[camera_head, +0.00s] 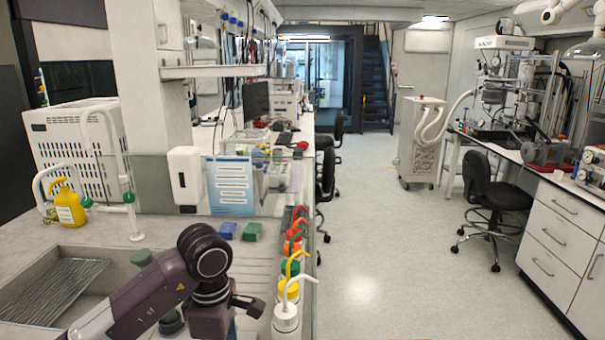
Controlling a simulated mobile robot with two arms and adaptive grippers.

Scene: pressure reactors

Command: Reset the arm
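My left arm (150,295) comes in from the lower left, over the sink counter. It bends at a dark round joint (205,250) and its wrist points down to the bottom edge of the view. A small dark part (247,305) juts to the right from the wrist. The fingertips of my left gripper are not clearly seen, so I cannot tell whether it is open or shut. My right arm and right gripper are not in view.
A sink (55,285), a yellow bottle (68,205) and a row of wash bottles (288,290) surround the arm. The aisle floor (375,240) is clear; a black chair (490,195) stands right.

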